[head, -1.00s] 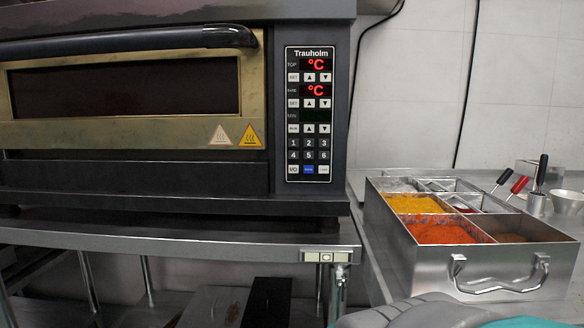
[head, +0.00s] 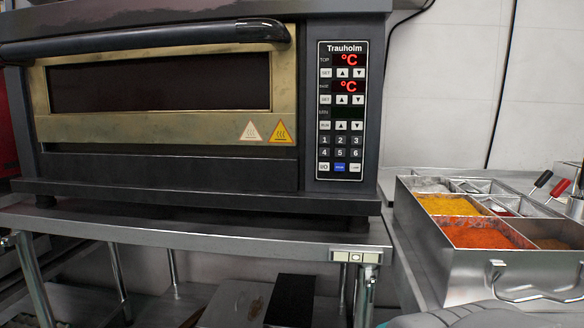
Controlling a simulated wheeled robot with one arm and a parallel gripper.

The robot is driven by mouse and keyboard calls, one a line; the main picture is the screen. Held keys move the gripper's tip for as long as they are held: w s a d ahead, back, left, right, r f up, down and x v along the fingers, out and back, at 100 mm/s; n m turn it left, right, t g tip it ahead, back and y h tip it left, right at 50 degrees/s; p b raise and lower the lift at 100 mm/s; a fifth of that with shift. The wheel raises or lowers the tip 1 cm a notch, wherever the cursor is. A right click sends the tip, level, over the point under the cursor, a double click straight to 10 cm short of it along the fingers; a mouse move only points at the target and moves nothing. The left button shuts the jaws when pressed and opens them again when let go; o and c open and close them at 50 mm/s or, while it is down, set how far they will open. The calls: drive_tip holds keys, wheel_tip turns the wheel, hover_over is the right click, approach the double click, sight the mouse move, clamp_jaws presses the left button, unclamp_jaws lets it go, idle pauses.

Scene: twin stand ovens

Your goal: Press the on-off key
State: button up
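The oven's control panel (head: 342,110) is a black upright strip headed "Trauholm", on the right of the oven front. Two red "°C" displays are lit. The on-off key (head: 323,167), a small pale key that appears to be marked "I/O", is at the left of the bottom row. Nothing covers the panel. My gripper is not in view.
The oven door (head: 160,95) is closed, with a dark bar handle (head: 150,39) across its top. The steel stand (head: 230,241) carries a small switch plate (head: 355,256) at its right end. A metal spice box (head: 431,250) stands on the counter at right.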

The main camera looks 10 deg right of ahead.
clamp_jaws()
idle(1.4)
